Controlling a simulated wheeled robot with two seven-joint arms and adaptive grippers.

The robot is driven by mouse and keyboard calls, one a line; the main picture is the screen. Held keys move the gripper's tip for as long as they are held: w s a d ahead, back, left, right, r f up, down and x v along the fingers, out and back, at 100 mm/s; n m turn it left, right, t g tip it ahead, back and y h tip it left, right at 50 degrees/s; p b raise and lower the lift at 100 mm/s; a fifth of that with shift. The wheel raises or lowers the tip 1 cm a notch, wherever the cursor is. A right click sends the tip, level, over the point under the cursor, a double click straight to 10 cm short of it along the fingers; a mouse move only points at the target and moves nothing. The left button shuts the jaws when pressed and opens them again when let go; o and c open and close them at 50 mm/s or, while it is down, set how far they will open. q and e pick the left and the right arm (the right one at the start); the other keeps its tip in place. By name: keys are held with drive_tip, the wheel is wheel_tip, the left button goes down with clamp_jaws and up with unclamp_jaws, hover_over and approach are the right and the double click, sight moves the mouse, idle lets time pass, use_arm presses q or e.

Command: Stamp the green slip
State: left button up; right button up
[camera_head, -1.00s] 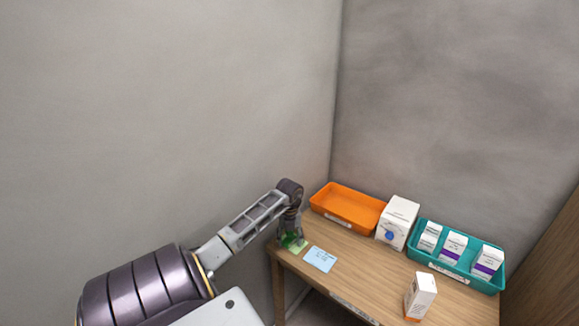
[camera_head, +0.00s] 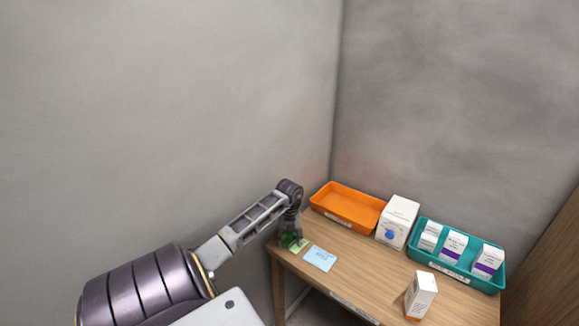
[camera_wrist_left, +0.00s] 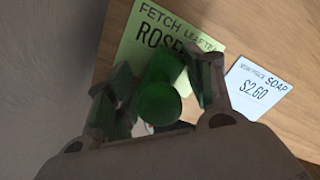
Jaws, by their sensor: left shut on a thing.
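My left gripper (camera_head: 291,239) is shut on a dark green stamp at the table's left end. In the left wrist view the stamp (camera_wrist_left: 160,100) shows as a green cylinder between the fingers (camera_wrist_left: 158,88). The green slip (camera_head: 301,248) lies flat on the table under and beside the gripper, partly covered by it. In the left wrist view the slip (camera_wrist_left: 140,38) carries the words "FETCH" and "ROSE", and the stamp overlaps its lower part. I cannot tell whether the stamp touches the slip. My right gripper is not in view.
A pale blue slip (camera_head: 320,258), marked "SOAP $2.60", lies just right of the green one. An orange tray (camera_head: 338,217), a white box (camera_head: 397,221) and a teal tray (camera_head: 466,278) of boxes stand along the back. Another white box (camera_head: 421,295) stands near the front edge.

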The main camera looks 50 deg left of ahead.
use_arm(q)
drive_tip(key=shift+r, duration=0.1)
idle(0.5)
drive_tip(key=shift+r+p, duration=2.1)
drive_tip(key=shift+r, duration=0.35)
drive_tip(key=shift+d+r+p, duration=0.15)
drive_tip(key=shift+r+p, duration=0.55)
drive_tip(key=shift+r, duration=0.4)
drive_tip(key=shift+c, duration=0.2)
